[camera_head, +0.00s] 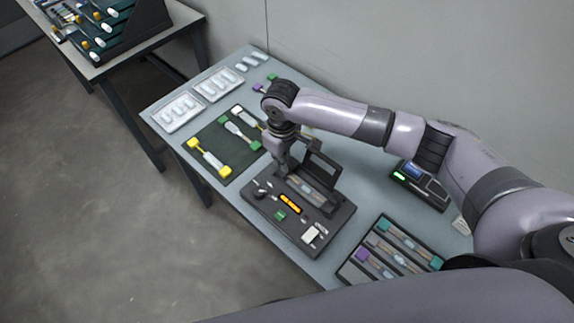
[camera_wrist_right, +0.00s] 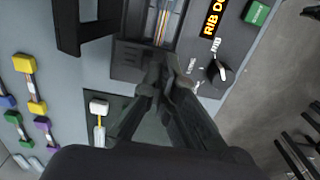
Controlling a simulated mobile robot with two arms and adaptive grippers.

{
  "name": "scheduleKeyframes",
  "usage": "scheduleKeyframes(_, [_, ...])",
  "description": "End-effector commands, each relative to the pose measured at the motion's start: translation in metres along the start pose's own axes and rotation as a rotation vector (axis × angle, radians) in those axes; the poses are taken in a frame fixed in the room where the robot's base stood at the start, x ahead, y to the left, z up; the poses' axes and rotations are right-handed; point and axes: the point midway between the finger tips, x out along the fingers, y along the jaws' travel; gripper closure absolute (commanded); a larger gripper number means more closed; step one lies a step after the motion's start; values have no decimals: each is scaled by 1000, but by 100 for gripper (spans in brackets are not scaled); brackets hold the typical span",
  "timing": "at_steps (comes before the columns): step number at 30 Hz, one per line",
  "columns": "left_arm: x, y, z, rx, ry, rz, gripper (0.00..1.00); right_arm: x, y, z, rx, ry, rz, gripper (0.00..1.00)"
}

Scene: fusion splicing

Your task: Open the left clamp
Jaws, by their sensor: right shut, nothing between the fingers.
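The dark fusion splicer (camera_head: 318,232) sits on the table with its lid (camera_head: 322,166) standing up. In the right wrist view, the splicer (camera_wrist_right: 205,52) shows a fibre channel (camera_wrist_right: 166,18) with thin lines along it and a dark clamp block (camera_wrist_right: 132,58) at its near end, probably the left clamp. My fingers partly cover it, so I cannot tell whether it is open. My right gripper (camera_head: 282,172) is shut and empty, low over the splicer's left end; its fingertips (camera_wrist_right: 166,88) are beside that block. Contact is unclear. My left gripper is out of view.
A dark mat (camera_head: 206,145) with yellow-, green- and white-ended pieces lies left of the splicer. A black tray (camera_head: 352,270) of similar pieces is at the front right. A small device with a screen (camera_head: 416,180) stands behind. Clear trays (camera_head: 168,126) sit at the left edge.

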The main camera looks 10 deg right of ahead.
Motion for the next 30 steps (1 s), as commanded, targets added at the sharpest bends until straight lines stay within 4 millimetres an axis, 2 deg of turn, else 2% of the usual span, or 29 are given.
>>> scheduleKeyframes(11, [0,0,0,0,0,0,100,2,0,0,0,-1,0,100])
scheduleKeyframes(30, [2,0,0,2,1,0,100,17,1,0,2,-1,2,100])
